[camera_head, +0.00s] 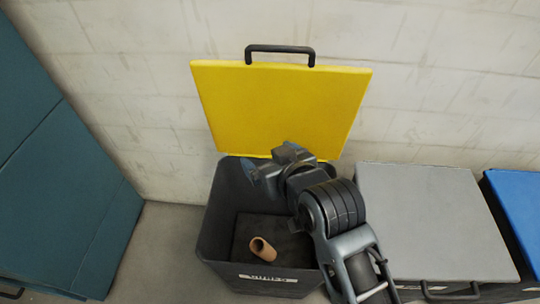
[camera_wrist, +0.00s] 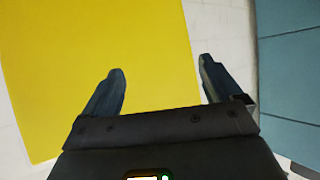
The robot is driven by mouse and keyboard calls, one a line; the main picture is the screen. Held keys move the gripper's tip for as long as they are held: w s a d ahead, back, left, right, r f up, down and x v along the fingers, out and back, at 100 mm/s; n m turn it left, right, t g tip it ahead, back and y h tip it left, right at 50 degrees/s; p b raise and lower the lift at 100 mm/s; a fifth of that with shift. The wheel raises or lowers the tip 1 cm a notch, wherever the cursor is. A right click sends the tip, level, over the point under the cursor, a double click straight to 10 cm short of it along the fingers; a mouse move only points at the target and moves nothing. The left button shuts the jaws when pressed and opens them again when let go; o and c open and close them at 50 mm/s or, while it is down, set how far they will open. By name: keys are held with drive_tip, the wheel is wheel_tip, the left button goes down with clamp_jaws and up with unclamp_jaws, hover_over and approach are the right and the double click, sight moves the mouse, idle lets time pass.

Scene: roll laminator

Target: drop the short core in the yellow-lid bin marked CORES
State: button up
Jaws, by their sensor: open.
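The short core (camera_head: 262,248) is a small brown tube lying on the floor of the dark grey bin marked CORES (camera_head: 222,232). The bin's yellow lid (camera_head: 285,105) is raised and leans back against the wall. My gripper (camera_head: 262,170) is open and empty over the bin's opening, close to the lid's lower part and apart from the core. In the wrist view my gripper (camera_wrist: 160,82) shows its two fingers spread, with the yellow lid (camera_wrist: 90,60) filling much of the picture behind them. My arm hides the bin's right side.
A closed grey-lid bin (camera_head: 435,225) stands to the right, with a blue-lid bin (camera_head: 520,205) beyond it. A teal panelled cabinet (camera_head: 60,180) stands at the left; some bare floor (camera_head: 165,240) lies between it and the CORES bin. A pale block wall (camera_head: 430,80) is behind.

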drive_tip(key=v, duration=0.8)
drive_tip(key=shift+w, duration=0.1)
idle(0.7)
drive_tip(key=s+d+f+m+t+h, duration=0.2)
drive_tip(key=s+d+m, duration=0.1)
drive_tip(key=s+d, duration=0.65)
drive_tip(key=s+d+f+m+t+h, duration=0.1)
drive_tip(key=s+d+f+m+h, duration=0.15)
drive_tip(key=s+d, duration=0.75)
drive_tip(key=s+r+t+h, duration=0.1)
drive_tip(key=s+r, duration=0.5)
drive_tip(key=s, duration=0.7)
drive_tip(key=shift+d, duration=0.3)
drive_tip(key=shift+h, duration=0.25)
drive_tip(key=shift+c, duration=0.3)
